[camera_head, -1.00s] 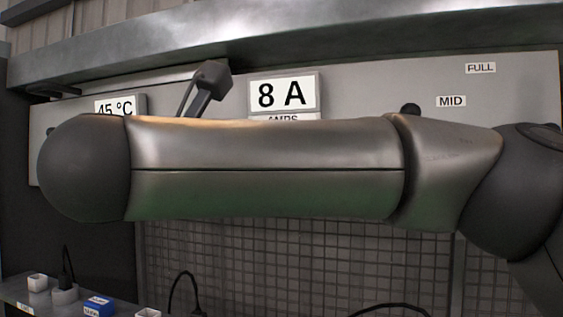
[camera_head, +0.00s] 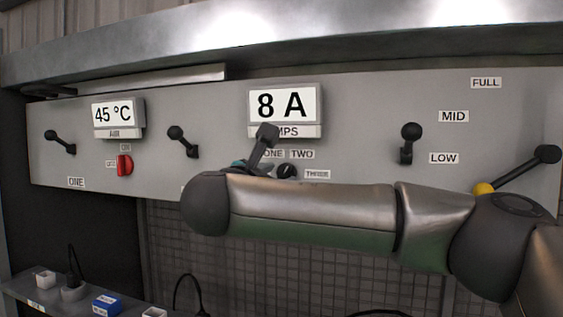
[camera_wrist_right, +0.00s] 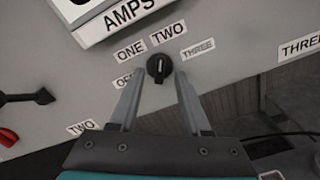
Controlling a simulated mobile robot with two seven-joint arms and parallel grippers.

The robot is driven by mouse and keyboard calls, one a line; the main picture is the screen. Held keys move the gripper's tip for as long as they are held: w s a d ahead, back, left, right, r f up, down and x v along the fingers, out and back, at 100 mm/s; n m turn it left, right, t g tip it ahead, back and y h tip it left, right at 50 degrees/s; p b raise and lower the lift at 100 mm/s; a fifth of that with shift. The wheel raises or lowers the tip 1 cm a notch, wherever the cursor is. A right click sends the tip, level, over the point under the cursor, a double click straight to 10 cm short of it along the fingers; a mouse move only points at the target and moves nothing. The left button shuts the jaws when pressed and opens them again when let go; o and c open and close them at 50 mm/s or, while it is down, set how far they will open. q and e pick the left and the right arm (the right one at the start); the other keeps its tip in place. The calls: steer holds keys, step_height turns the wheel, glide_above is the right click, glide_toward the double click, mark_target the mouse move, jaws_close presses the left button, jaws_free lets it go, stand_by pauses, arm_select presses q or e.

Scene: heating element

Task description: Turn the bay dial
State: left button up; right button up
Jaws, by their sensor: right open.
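The bay dial is a small round black knob (camera_head: 287,171) on the grey panel, below the 8 A display (camera_head: 285,106). Labels ONE, TWO and THREE sit around it, and the wrist view also shows a partly covered OFF label. In the right wrist view the knob (camera_wrist_right: 158,67) lies between the tips of my right gripper (camera_wrist_right: 160,74), which is open with a finger on each side. I cannot tell whether the fingers touch it. In the head view my right forearm hides most of the gripper. My left gripper is not in view.
Several black levers, such as one (camera_head: 407,142) by MID and LOW, stick out from the panel. A red switch (camera_head: 125,165) sits under the 45 °C display (camera_head: 113,113). A shelf (camera_head: 20,290) with small blocks and cables is at lower left.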

mark_target(285, 173)
steer(key=shift+p+x, duration=0.3)
steer(key=shift+x, duration=0.95)
steer(key=shift+c, duration=0.2)
jaws_close()
